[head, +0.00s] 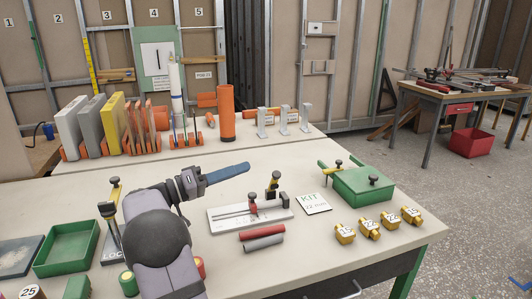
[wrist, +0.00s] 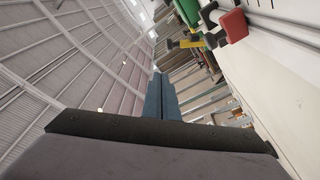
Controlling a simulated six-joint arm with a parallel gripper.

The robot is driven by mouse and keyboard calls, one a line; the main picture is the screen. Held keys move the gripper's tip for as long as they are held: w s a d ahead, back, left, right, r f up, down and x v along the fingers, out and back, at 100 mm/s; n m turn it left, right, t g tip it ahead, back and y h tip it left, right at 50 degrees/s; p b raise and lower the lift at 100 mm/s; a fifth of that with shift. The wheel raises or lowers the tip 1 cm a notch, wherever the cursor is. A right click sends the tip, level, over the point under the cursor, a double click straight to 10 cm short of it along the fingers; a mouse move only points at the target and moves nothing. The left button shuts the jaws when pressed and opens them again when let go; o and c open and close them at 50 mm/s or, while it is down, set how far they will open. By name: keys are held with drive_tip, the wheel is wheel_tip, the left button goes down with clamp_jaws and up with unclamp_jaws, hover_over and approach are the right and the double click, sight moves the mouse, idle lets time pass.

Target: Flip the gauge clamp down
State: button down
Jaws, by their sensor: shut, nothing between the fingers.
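A pale gauge plate (head: 225,219) lies on the front bench in the head view. On it stand a red-based clamp with a dark knob (head: 253,203) and, behind it, an upright yellow-and-black clamp (head: 273,186). I cannot tell for sure which one is the gauge clamp. My gripper (head: 243,169) is shut and empty, its blue fingers pointing right, above and behind the plate's left part, apart from both clamps. In the wrist view, the shut fingers (wrist: 161,80) show with a red block (wrist: 233,26) and a yellow-and-black part (wrist: 190,42) to their upper right.
Red and grey rods (head: 262,238) lie before the plate. A KIT card (head: 313,204), a green box (head: 362,185) and several brass numbered blocks (head: 369,228) stand to the right. A green tray (head: 66,248) and another yellow-and-black post (head: 113,200) stand left.

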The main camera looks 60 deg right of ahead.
drive_tip(key=shift+w+d+p, duration=0.15)
drive_tip(key=shift+w+p, duration=0.45)
drive_tip(key=shift+p, duration=0.8)
drive_tip(key=shift+w+d+p, duration=0.15)
drive_tip(key=shift+w+p, duration=0.45)
drive_tip(key=shift+p, duration=0.8)
drive_tip(key=shift+d, duration=0.1)
drive_tip(key=r+p, duration=0.2)
drive_tip(key=p, duration=0.1)
hover_over(274, 183)
drive_tip(key=w+d, duration=0.1)
drive_tip(key=w, duration=0.2)
drive_tip(key=a+f, duration=0.1)
drive_tip(key=s+a+f, duration=0.1)
drive_tip(key=f, duration=0.1)
drive_tip(key=shift+s+a+f+p, duration=0.1)
drive_tip(key=shift+a+f+p, duration=0.1)
drive_tip(key=shift+p, duration=0.2)
drive_tip(key=shift+f+b, duration=0.15)
drive_tip(key=shift+b, duration=0.3)
